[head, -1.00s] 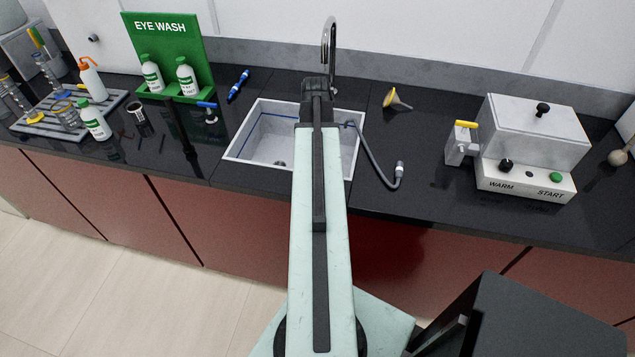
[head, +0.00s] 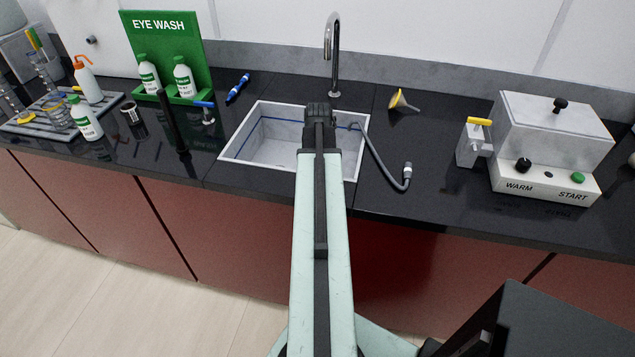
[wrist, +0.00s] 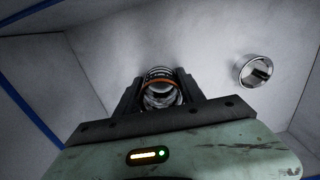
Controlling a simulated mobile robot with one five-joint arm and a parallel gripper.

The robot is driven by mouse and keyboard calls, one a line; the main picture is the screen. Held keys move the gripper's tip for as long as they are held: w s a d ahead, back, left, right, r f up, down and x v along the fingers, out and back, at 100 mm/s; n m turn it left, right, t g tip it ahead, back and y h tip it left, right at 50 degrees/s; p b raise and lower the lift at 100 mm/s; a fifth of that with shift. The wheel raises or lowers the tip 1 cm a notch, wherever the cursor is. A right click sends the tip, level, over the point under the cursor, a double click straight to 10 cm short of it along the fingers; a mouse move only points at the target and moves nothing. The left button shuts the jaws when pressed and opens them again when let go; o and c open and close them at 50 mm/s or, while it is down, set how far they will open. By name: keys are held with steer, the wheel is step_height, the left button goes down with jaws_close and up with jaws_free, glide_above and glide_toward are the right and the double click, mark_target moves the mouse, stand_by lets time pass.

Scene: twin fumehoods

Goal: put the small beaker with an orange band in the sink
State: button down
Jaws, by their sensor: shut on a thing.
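The small beaker with an orange band (wrist: 161,95) is clear glass, seen from above in the wrist view. My gripper (wrist: 159,80) is shut on it, with one dark finger on each side. The pale sink (wrist: 100,60) basin with its blue line surrounds them in that view. Whether the beaker touches the floor of the sink I cannot tell. In the head view the sink (head: 272,138) lies in the black counter, and my arm reaches over its right part. The beaker is hidden there behind my arm.
The drain (wrist: 257,71) is right of the beaker. A tall faucet (head: 334,55) stands behind the sink, and a grey hose (head: 383,165) lies to its right. A funnel (head: 400,101) and a heater box (head: 548,150) are further right. The eye wash stand (head: 165,55) is left.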

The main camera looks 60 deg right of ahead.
steer(key=shift+f, duration=0.2)
steer(key=c, duration=0.7)
jaws_free()
steer(key=shift+r, duration=0.15)
step_height(320, 180, up, 12)
steer(key=p, duration=1.2)
